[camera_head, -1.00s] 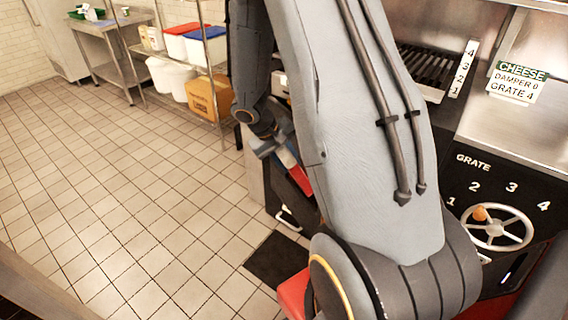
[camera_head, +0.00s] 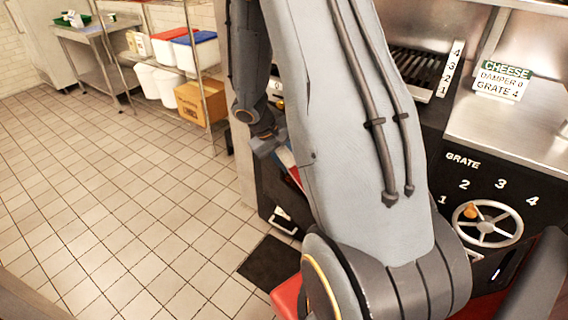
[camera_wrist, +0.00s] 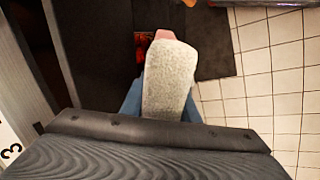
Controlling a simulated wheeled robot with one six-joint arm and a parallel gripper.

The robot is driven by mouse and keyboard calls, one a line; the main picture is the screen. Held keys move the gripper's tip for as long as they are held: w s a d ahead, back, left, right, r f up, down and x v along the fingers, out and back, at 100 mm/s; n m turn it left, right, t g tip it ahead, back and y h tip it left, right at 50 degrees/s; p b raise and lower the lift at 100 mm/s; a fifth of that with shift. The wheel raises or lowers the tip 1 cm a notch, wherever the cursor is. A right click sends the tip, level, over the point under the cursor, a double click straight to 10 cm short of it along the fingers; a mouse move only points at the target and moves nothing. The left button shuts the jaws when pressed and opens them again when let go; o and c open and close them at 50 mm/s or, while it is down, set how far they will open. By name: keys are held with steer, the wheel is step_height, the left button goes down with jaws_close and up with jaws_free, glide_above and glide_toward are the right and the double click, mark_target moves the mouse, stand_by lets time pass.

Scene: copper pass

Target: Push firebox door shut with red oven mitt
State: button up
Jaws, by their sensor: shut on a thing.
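My gripper (camera_head: 268,143) is shut on the red oven mitt (camera_head: 291,168), low in front of the black oven front. My arm hides most of the mitt in the head view. In the wrist view the mitt's pale fuzzy cuff (camera_wrist: 170,80) points away from me, with a pinkish-red end beyond it. Blue fingers flank the cuff. A black oven panel (camera_head: 272,188) with a pale handle-like bar (camera_head: 284,220) stands below the gripper; I cannot tell whether it is the firebox door. A small red-orange patch (camera_wrist: 144,42) shows beside the mitt.
A dark mat (camera_head: 268,263) lies on the tiled floor (camera_head: 120,200), which is open to the left. A wire rack with bins and a cardboard box (camera_head: 200,100) stands behind. A spoked grate wheel (camera_head: 487,224) and a CHEESE sign (camera_head: 503,80) are on the right.

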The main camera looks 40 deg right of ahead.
steer(key=shift+d, duration=1.25)
steer(key=shift+d, duration=0.1)
steer(key=shift+w+d, duration=0.15)
steer(key=shift+d, duration=0.8)
steer(key=shift+w+d, duration=0.15)
steer(key=shift+d, duration=0.8)
steer(key=shift+s+a+b, duration=0.35)
steer(key=shift+a+b, duration=0.1)
steer(key=shift+a, duration=0.7)
steer(key=shift+s+a+b, duration=0.4)
steer(key=shift+a, duration=0.7)
steer(key=shift+s+a+b, duration=0.35)
steer(key=shift+a+b, duration=0.1)
steer(key=shift+a, duration=0.8)
